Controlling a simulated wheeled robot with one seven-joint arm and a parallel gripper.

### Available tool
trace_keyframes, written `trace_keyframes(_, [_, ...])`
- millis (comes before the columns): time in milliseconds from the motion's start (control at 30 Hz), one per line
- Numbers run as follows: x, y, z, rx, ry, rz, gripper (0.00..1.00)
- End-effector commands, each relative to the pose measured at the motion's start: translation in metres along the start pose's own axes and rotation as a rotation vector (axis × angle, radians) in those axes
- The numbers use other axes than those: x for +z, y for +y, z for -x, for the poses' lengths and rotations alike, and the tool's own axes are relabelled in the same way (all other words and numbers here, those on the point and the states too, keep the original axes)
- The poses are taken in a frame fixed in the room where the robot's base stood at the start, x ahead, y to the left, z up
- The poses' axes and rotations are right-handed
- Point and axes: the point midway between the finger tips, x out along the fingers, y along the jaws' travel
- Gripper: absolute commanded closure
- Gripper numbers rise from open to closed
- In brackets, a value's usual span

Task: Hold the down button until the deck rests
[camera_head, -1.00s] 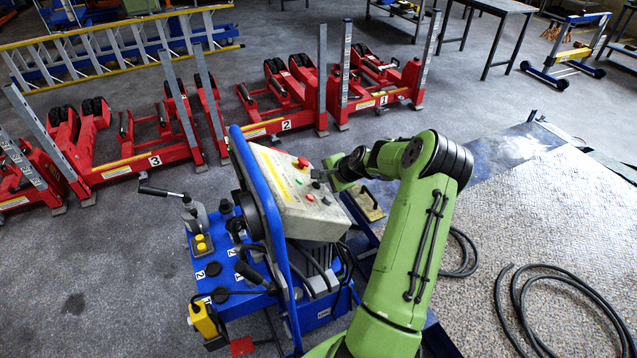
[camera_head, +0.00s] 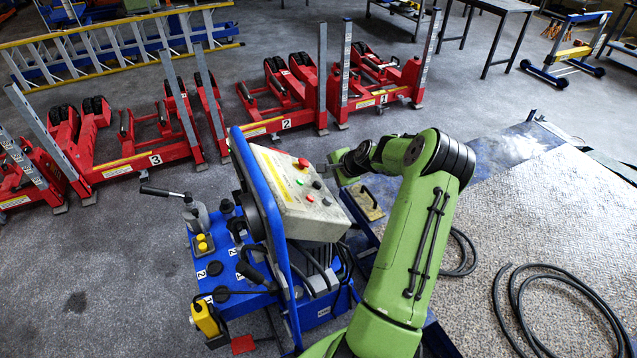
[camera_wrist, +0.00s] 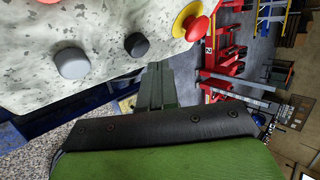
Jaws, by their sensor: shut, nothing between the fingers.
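The control box (camera_head: 297,212) is a worn pale panel on the blue cart, tilted up towards me. It carries a red mushroom button (camera_head: 303,163), dark buttons and small coloured ones. The wrist view shows the red mushroom button (camera_wrist: 195,24), a black button (camera_wrist: 137,45) and a grey button (camera_wrist: 72,63). No label tells which is down. My gripper (camera_wrist: 159,68) is shut and empty beside the panel's edge, below the black and red buttons, and appears apart from both. The large textured platform (camera_head: 570,215) at right may be the deck; its height is unclear.
The blue cart (camera_head: 215,262) stands under the box, with hoses and a lever. Red lifting columns (camera_head: 285,95) line the floor behind it. A black hose (camera_head: 515,310) lies on the platform. Bare grey floor (camera_head: 120,270) is open at left.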

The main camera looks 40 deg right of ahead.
Motion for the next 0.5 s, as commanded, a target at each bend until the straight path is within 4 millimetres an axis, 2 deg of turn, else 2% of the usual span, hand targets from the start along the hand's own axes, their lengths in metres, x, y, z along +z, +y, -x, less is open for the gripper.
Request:
trace_keyframes(300, [-0.017,-0.020,0.026,-0.002,0.002,0.000,1.00])
trace_keyframes(500, [-0.022,-0.024,0.033,-0.001,0.001,0.001,1.00])
